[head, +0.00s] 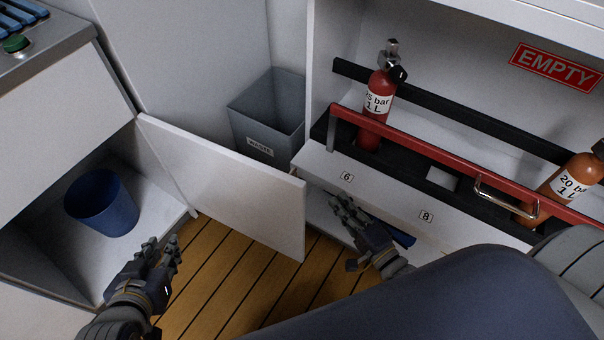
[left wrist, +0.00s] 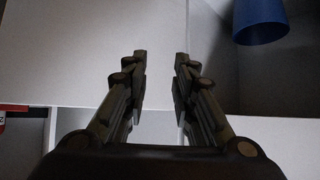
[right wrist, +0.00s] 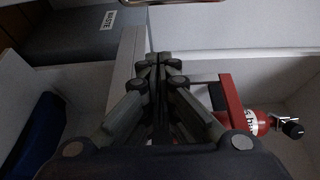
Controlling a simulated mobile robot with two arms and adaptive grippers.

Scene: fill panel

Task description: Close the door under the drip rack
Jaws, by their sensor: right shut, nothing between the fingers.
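The white cabinet door (head: 225,190) stands wide open in the head view, below the counter with the rack of blue items (head: 22,14) at top left. It swings out over the wooden floor, its free edge toward the panel. My left gripper (head: 165,250) is open and empty in front of the cabinet opening, on the inner side of the door; its spread fingers show in the left wrist view (left wrist: 160,75). My right gripper (head: 345,205) is shut and empty, just right of the door's free edge. Its closed fingers show in the right wrist view (right wrist: 158,70).
A blue bucket (head: 100,203) stands inside the open cabinet. A grey waste bin (head: 265,115) stands behind the door. The panel at right has a red rail (head: 430,155) and red (head: 377,108) and orange (head: 570,185) bottles, close to my right gripper. Wooden floor (head: 240,275) is clear below the door.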

